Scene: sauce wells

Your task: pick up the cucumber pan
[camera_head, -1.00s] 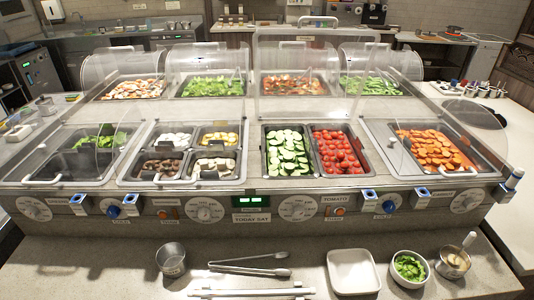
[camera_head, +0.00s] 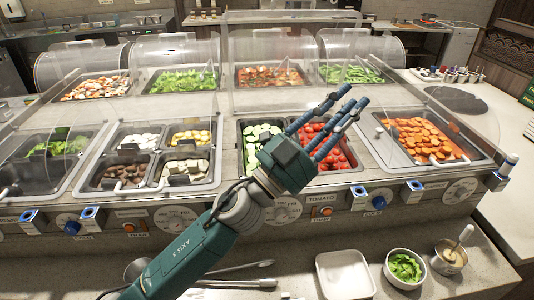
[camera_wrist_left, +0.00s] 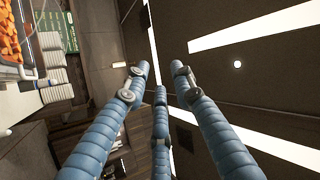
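The cucumber pan (camera_head: 250,133) sits in its well in the front row of the counter, filled with sliced cucumber. My left gripper (camera_head: 338,125) is raised in front of it, its palm hiding the pan's lower right part. Its blue fingers point up and right, across the tomato pan (camera_head: 337,160) just to the right. The fingers are spread and hold nothing. In the left wrist view the spread fingers (camera_wrist_left: 160,85) face the ceiling, with no pan between them. My right gripper is not in view.
Clear guards and lids stand over the back row and the side wells. A carrot pan (camera_head: 428,140) is at the right. On the front ledge are a white tray (camera_head: 345,276), a bowl of greens (camera_head: 404,268), a metal cup (camera_head: 449,257) and tongs (camera_head: 235,266).

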